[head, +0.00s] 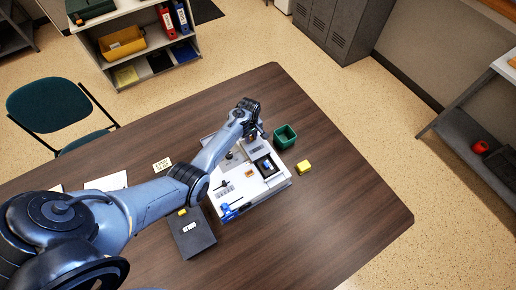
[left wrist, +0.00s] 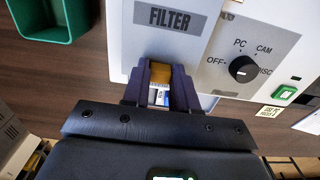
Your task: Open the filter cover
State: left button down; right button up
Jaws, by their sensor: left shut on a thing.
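The white device (head: 262,196) stands on the desk with a control panel. In the left wrist view its pale panel (left wrist: 122,45) carries a grey FILTER label (left wrist: 175,18). A small yellow-brown tab (left wrist: 160,72) sits at the panel edge just below the label. My left gripper (left wrist: 162,90) is shut on this tab, one finger on each side. A white and blue piece (left wrist: 159,96) shows between the fingers. In the head view my left gripper (head: 256,131) is at the far edge of the device, and the wrist partly hides that edge. Whether the cover is raised cannot be told.
A green open bin (head: 285,137) and a yellow block (head: 304,167) stand right of the device. A dark folder or box (head: 192,236) lies left of it. A rotary knob (left wrist: 243,69) is right of the label. The desk's right part is clear.

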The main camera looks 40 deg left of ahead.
pick_arm(q)
jog(key=shift+w+a, duration=0.25)
jog(key=shift+a, duration=0.65)
jog(key=c, duration=0.9)
grip_release()
jog(key=shift+r, duration=0.6)
notch_tip(320, 180, up, 10)
jog(key=shift+f+p, duration=0.2)
jog(key=shift+p, duration=0.3)
jog(key=shift+s+f, duration=0.1)
